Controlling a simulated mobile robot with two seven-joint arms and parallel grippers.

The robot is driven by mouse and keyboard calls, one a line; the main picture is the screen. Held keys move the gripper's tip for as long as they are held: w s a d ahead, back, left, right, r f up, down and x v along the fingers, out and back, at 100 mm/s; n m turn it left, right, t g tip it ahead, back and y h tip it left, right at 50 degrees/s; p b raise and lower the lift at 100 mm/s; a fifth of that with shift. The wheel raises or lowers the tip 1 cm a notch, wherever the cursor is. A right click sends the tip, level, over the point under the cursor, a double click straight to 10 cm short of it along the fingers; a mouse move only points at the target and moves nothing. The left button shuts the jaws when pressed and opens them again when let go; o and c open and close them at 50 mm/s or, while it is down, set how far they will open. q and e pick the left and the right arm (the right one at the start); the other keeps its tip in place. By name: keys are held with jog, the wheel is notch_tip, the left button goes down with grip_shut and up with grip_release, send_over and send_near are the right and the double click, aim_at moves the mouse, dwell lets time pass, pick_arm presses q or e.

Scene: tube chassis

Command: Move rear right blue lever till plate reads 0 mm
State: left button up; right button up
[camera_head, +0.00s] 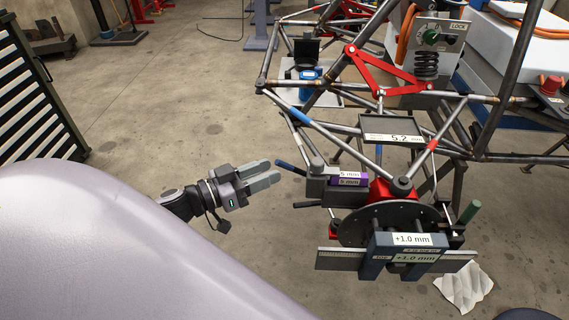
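A plate (388,271) hangs low at the front of the fixture, with readouts (412,240) showing +1.0 mm.
A green handle (470,211) stands right of the round dark disc. A small tray (393,133) reads 5.2 mm, and a purple block (349,180) is marked 5 mm. A crumpled white sheet (464,287) lies on the floor. A drawer cabinet (30,100) stands left; the floor between is clear.

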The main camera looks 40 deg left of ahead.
aim_at(284, 165)
pick_arm(q)
jog(key=shift+x, duration=2.7)
grip_shut()
